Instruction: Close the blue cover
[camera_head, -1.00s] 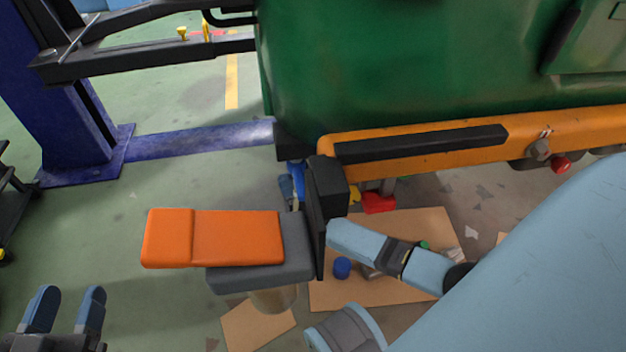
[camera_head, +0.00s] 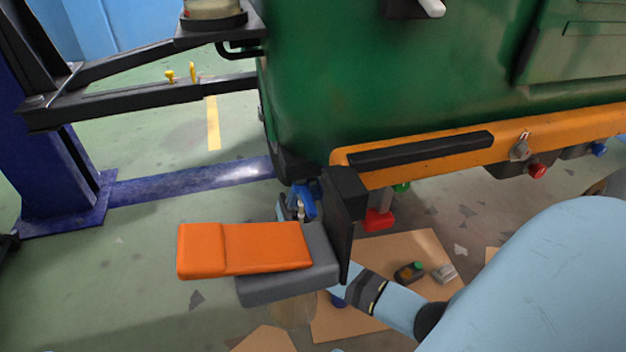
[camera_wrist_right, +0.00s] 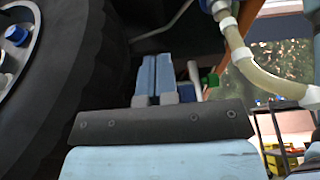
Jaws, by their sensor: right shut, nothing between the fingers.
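My right gripper (camera_wrist_right: 155,82) is shut and empty in the right wrist view, its two blue fingers side by side beside a black tyre. In the head view my right arm reaches behind the orange and grey step, which largely hides that gripper. A small bright blue part (camera_head: 306,199) shows beside the black bracket under the green body's corner; I cannot tell whether it is the blue cover, or open or closed. A blue cap (camera_wrist_right: 17,35) sits on the wheel hub in the wrist view. My left gripper is out of view.
The orange pad (camera_head: 245,248) and black bracket (camera_head: 340,215) stand close to my right arm. The tyre (camera_wrist_right: 75,75) is left of the right gripper, and a pale hose (camera_wrist_right: 255,75) is to the right. Cardboard (camera_head: 400,250) with small items lies on the floor.

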